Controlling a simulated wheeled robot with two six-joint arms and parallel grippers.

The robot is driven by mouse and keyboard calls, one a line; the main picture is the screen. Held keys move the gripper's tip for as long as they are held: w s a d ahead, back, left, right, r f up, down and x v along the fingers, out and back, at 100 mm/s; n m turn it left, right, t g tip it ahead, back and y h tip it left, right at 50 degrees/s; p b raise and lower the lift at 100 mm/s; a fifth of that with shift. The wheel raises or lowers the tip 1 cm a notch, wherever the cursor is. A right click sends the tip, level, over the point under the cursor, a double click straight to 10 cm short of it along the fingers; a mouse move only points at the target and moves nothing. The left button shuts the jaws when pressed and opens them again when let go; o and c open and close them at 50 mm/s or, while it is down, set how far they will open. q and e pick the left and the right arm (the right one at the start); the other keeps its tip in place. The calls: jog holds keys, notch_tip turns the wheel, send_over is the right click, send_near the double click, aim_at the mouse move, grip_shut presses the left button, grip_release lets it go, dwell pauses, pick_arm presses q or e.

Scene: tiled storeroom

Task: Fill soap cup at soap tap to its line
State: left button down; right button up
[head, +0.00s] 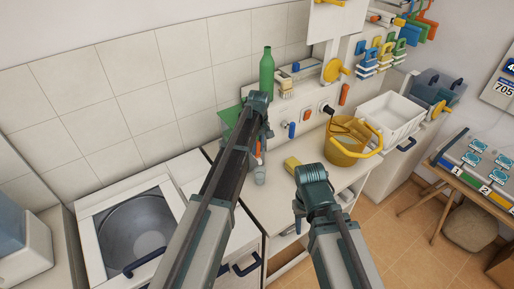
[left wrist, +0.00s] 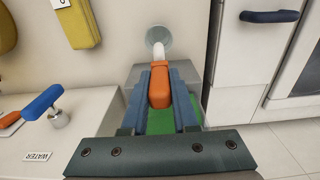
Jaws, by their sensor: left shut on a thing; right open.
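My left gripper (head: 260,135) is shut on the orange handle (left wrist: 159,88) of a small cup. A white neck joins the handle to the translucent grey cup (left wrist: 158,36). In the head view the cup (head: 260,176) hangs by the front of the counter, below my left gripper. Its fill line and contents cannot be made out. A blue-levered tap (left wrist: 42,102) stands beside a WATER label (left wrist: 37,156); in the head view the blue tap (head: 291,130) is right of my left gripper. I cannot identify the soap tap with certainty. My right gripper (head: 299,220) is open, in front of the counter.
A green bottle (head: 266,72) stands behind my left gripper. A white basin (head: 390,115) is further right. A round-drum appliance (head: 137,228) is at left. Tiled floor is open at lower right.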

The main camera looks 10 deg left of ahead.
pick_arm(q)
jog(key=shift+s+d+f+t+y+b, duration=0.2)
jog(key=shift+s+d+t+y+b, duration=0.15)
jog(key=shift+s+t+y, duration=0.25)
jog(key=shift+d+t+y, duration=0.1)
jog(key=shift+t+y, duration=0.3)
jog(key=shift+w+r, duration=0.1)
jog(key=shift+w, duration=0.05)
jog(key=c, duration=0.7)
grip_release()
jog(key=p+v, duration=1.3)
jog(key=v, duration=0.1)
